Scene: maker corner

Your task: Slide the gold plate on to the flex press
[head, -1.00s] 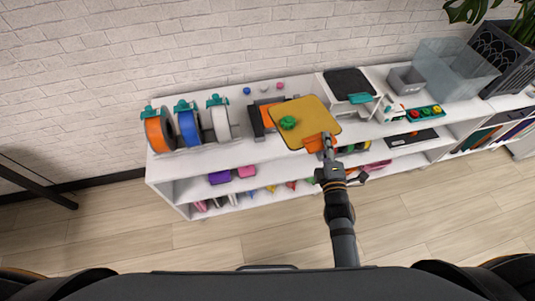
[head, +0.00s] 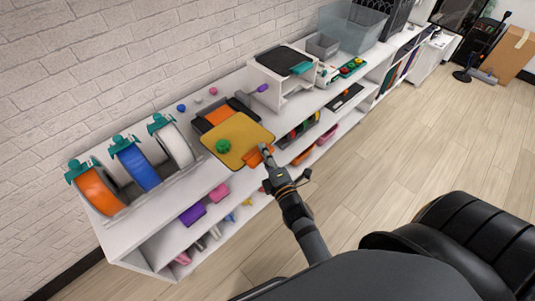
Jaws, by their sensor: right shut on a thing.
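The gold plate (head: 240,134) is a flat square with an orange tab (head: 255,157) at its near edge and a small green printed piece (head: 222,146) on top. My right gripper (head: 265,154) is shut on the orange tab and holds the plate by it. A black and orange device, which looks like the flex press (head: 218,113), sits on the shelf top just behind the plate. The plate hides its near part, so I cannot tell whether they touch. My left gripper is not in view.
Orange, blue and white spools (head: 141,167) stand at the left on the white shelf (head: 124,234). A white stand with a black top (head: 285,60) is behind right. Grey bin (head: 322,45) and clear box (head: 352,25) stand farther right. Small coloured balls (head: 197,99) lie near the wall.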

